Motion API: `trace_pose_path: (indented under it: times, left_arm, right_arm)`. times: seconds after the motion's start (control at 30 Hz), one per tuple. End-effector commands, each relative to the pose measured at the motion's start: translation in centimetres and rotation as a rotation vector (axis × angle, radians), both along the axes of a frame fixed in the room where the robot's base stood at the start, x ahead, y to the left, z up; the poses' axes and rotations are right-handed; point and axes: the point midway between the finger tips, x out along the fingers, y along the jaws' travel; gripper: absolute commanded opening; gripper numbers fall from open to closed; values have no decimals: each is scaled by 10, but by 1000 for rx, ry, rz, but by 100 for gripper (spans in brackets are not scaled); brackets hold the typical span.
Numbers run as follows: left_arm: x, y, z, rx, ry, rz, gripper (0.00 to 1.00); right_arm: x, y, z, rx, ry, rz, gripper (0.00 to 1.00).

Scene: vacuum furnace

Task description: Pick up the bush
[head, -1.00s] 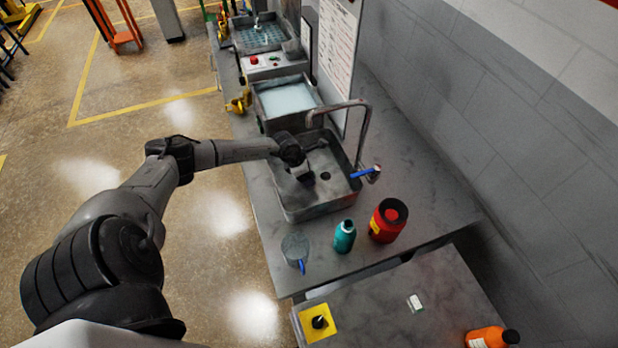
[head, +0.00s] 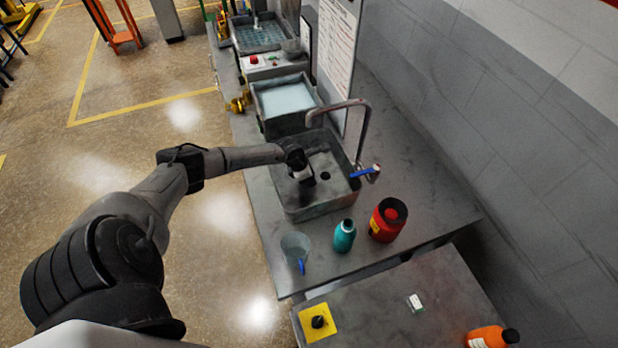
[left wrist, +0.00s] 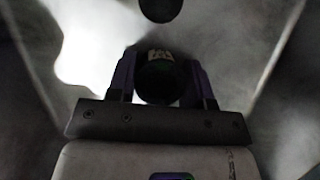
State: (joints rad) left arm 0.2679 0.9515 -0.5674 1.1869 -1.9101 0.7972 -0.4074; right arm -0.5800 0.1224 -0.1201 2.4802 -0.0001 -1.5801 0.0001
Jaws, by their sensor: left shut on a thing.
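My left arm reaches in from the left over the grey sink basin (head: 318,208). The left gripper (head: 306,181) is low inside the basin, beside the dark drain hole (head: 325,177). In the left wrist view, the two fingers of the left gripper (left wrist: 160,84) are closed around a dark, round piece, apparently the bush (left wrist: 156,84), with pale markings on its upper part. In the head view the gripper hides this piece. I cannot tell whether it touches the basin floor. My right gripper is in neither view.
A curved faucet (head: 362,125) with a blue handle rises at the basin's right edge. A clear beaker (head: 295,247), a teal bottle (head: 344,236) and a red container (head: 388,220) stand in front. A liquid-filled tray (head: 287,97) sits behind the basin.

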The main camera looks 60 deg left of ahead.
Motion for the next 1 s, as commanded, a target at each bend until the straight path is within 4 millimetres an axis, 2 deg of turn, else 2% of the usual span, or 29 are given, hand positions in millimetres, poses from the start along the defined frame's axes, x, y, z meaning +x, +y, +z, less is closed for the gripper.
trace_pose_path:
  times: [0.03, 0.27, 0.57, 0.67, 0.83, 1.0]
  left_arm:
    - [0, 0, 0, 0, 0, 0, 30]
    - [0, 0, 1, 1, -1, 0, 8]
    - [1, 1, 5, 1, -1, 0, 8]
    - [1, 1, 14, 2, -3, -2, 8]
    - [1, 1, 42, 4, -3, -3, 8]
    - [10, -34, 62, -2, -4, -7, 8]
  right_arm:
    - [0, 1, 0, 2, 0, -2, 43]
    - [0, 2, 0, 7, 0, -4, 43]
    - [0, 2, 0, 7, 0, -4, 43]
    - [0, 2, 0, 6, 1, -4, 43]
    - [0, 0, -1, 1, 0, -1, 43]
    - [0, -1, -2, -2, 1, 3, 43]
